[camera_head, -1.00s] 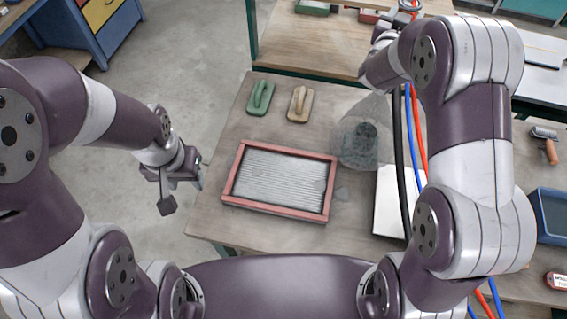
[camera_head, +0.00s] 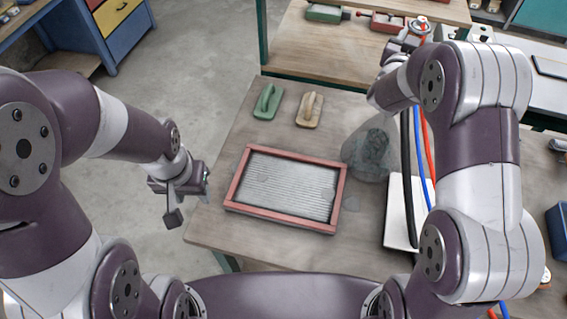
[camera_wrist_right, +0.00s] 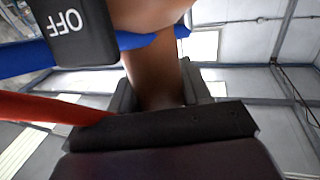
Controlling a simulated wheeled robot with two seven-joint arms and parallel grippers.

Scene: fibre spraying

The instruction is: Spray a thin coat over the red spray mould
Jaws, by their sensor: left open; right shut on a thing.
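The red spray mould (camera_head: 232,190) is a shallow red frame lying on the wooden table, with a ribbed grey-white surface inside. A translucent grey spray cone (camera_head: 372,150) with a dark core hangs over the table just right of the mould's far right corner. My left gripper (camera_head: 190,196) is open and empty, left of the table edge. My right gripper, at the far end of the right arm in the head view, is largely hidden there. In the right wrist view my right gripper (camera_wrist_right: 160,98) is shut on a brown handle (camera_wrist_right: 150,65), with a black OFF switch (camera_wrist_right: 68,25) beside it.
A green float (camera_head: 267,101) and a tan float (camera_head: 309,110) lie behind the mould. A white panel (camera_head: 400,215) lies to its right. Black, blue and red hoses (camera_head: 427,150) hang beside my right arm. A second bench (camera_head: 310,45) stands behind.

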